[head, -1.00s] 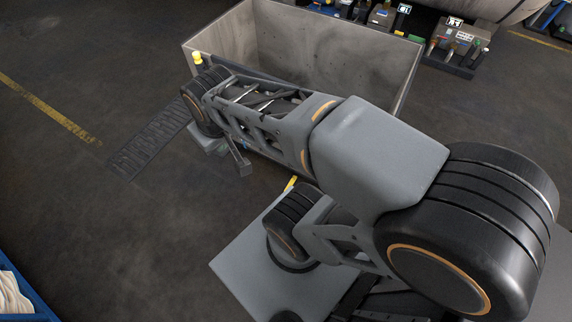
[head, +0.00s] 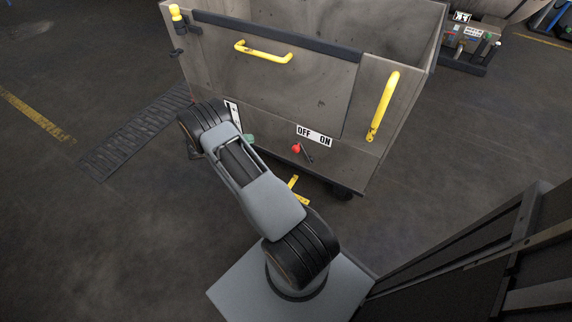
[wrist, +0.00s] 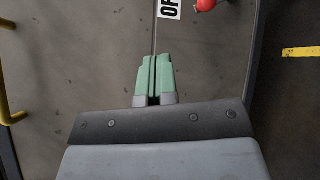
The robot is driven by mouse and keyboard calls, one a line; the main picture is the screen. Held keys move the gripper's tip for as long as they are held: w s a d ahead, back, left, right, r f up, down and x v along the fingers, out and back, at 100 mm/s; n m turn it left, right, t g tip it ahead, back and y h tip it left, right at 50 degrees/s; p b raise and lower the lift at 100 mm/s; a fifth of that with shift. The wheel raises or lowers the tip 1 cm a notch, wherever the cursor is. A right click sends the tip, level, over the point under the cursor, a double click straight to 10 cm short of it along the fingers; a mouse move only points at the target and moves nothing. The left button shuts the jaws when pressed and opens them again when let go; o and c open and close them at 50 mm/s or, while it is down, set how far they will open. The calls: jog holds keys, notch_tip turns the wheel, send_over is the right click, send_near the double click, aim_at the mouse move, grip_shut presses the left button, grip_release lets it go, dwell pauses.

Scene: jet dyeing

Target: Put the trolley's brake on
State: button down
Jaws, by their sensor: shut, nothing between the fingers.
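The trolley (head: 255,85) is a grey metal bin with a hinged front panel. On its front, low down, is a brake lever with a red knob (head: 296,148), under a white OFF/ON label (head: 314,135). The knob lies on the OFF side, left of the dark pivot. In the wrist view the red knob (wrist: 206,4) and part of the label (wrist: 168,8) show at the top edge. My gripper (wrist: 154,60) has green fingers pressed together, empty, in front of the trolley's face. In the head view my gripper (head: 249,138) is left of the knob, apart from it, partly hidden by my arm.
A yellow bar handle (head: 264,52) and an upright yellow handle (head: 384,106) stick out from the trolley's front. A yellow piece (head: 298,190) sits low near the floor below the lever. A floor grating (head: 135,130) lies at left. Open floor is at right.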

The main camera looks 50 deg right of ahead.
notch_tip(320, 180, down, 16)
jog(key=d+n+h+b, duration=0.1)
jog(key=h+b, duration=0.3)
jog(key=shift+s+d+r+t+b, duration=0.15)
jog(key=shift+s+d+t+b, duration=0.05)
jog(key=shift+d+t+b, duration=0.2)
jog(key=s+a+r+b+x, duration=0.1)
jog(key=s+b+x, duration=0.1)
jog(key=x, duration=1)
jog(key=shift+s+d+r, duration=0.2)
jog(key=shift+s+d, duration=0.05)
jog(key=shift+s, duration=0.15)
